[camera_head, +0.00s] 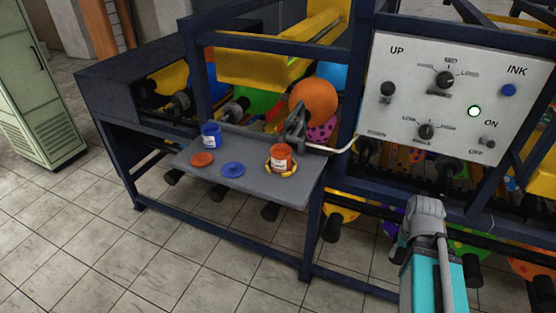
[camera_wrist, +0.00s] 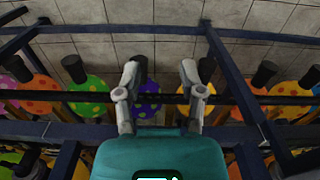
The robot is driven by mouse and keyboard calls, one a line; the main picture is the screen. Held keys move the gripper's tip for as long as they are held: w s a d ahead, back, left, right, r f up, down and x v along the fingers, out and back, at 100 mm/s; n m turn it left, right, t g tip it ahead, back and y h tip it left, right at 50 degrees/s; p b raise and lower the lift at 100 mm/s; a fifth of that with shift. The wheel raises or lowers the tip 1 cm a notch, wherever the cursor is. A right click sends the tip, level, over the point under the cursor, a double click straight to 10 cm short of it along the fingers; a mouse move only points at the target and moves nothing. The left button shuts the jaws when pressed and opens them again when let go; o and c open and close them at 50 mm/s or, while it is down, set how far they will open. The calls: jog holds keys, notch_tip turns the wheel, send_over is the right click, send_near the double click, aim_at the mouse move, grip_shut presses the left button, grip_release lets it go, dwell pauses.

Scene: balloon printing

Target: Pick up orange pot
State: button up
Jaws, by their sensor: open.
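The orange pot (camera_head: 281,156) stands upright on the right part of a grey shelf (camera_head: 232,188). It has a white label, and a yellow ring-like thing lies around its base. My gripper shows in the wrist view (camera_wrist: 160,75) with its two fingers apart and nothing between them. In the head view my arm (camera_head: 432,270) is at the lower right, well to the right of the pot and apart from it. The pot is not visible in the wrist view.
A blue pot (camera_head: 211,136), an orange lid (camera_head: 202,159) and a blue lid (camera_head: 232,169) are on the shelf's left half. Dark blue machine frame bars (camera_head: 312,235) surround it. A white control panel (camera_head: 455,95) is at right. An orange balloon (camera_head: 313,98) is behind the pot.

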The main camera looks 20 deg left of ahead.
jog(key=w+a+r+n+t+h+p, duration=0.1)
jog(key=w+a+r+n+h+p, duration=0.15)
jog(key=w+a+n, duration=0.35)
jog(key=w+a+r+n+h+p, duration=0.1)
jog(key=a+r+n+h, duration=0.2)
jog(key=a, duration=0.5)
jog(key=w+a+r+n+t+h+p, duration=0.1)
jog(key=w+a+r+n+h, duration=0.2)
jog(key=a+n, duration=0.35)
jog(key=a+r+n+t, duration=0.1)
jog(key=a, duration=0.3)
jog(key=a+r+n+t+p, duration=0.1)
jog(key=a+r+n, duration=0.1)
jog(key=a, duration=0.3)
jog(key=w+a+r+n+t, duration=0.1)
jog(key=a+r+n, duration=0.1)
jog(key=a, duration=0.3)
jog(key=shift+a+h+p, duration=0.2)
jog(key=shift+h+p, duration=0.05)
jog(key=shift+p, duration=0.15)
jog(key=s+a+r+n+t, duration=0.2)
jog(key=a+r, duration=0.1)
jog(key=a, duration=0.4)
jog(key=s+a+r+n+t+h+p, duration=0.1)
jog(key=s+a+r+n, duration=0.1)
jog(key=a, duration=0.6)
jog(key=shift+s+r+n+t+p, duration=0.3)
jog(key=shift+r+n+t, duration=0.1)
jog(key=shift+n, duration=0.35)
